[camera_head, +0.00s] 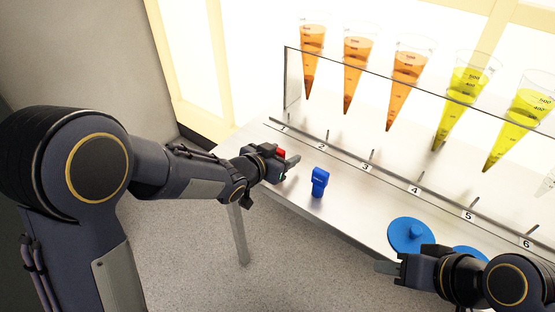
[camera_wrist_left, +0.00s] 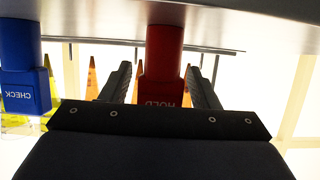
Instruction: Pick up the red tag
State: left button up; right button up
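The red tag (camera_head: 281,153) stands at the left end of the metal shelf surface, partly hidden by my left gripper (camera_head: 286,161) in the head view. In the left wrist view the red tag (camera_wrist_left: 163,55) hangs upside down in the picture and reads HOLD. It stands between the two fingers of my left gripper (camera_wrist_left: 160,85), which are spread to either side of it. A narrow gap shows beside the left finger; contact on the right side is unclear. My right gripper (camera_head: 388,267) is at the lower right, near the blue discs, with its finger gap not clearly visible.
A blue tag (camera_head: 319,181) stands to the right of the red one; it reads CHECK in the wrist view (camera_wrist_left: 25,90). A round blue disc (camera_head: 410,233) lies further right.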

pick_arm(q)
jog(key=c, duration=0.9)
jog(key=shift+r, duration=0.1)
